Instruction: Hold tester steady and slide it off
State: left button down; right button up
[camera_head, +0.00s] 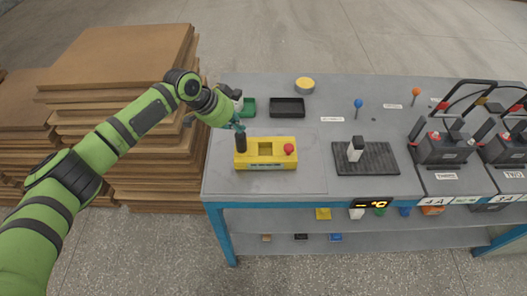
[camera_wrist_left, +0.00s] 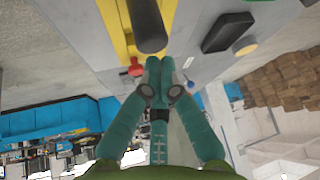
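A yellow box (camera_head: 265,163), which looks like the tester, sits near the front left of the bench. It has a square recess, a red knob (camera_head: 289,149) and an upright black cylinder (camera_head: 241,142) at its left end. My left gripper (camera_head: 238,126) is just above and behind that cylinder. In the left wrist view, the teal fingertips (camera_wrist_left: 157,75) are together, with nothing seen between them. My right gripper is not in view.
A black ribbed pad (camera_head: 382,158) bears a white and black device (camera_head: 355,148). Batteries (camera_head: 443,149) stand at right. Brown board stacks (camera_head: 125,60) stand left.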

pick_arm(q)
jog(key=shift+f+b, duration=0.3)
jog(key=shift+f, duration=0.25)
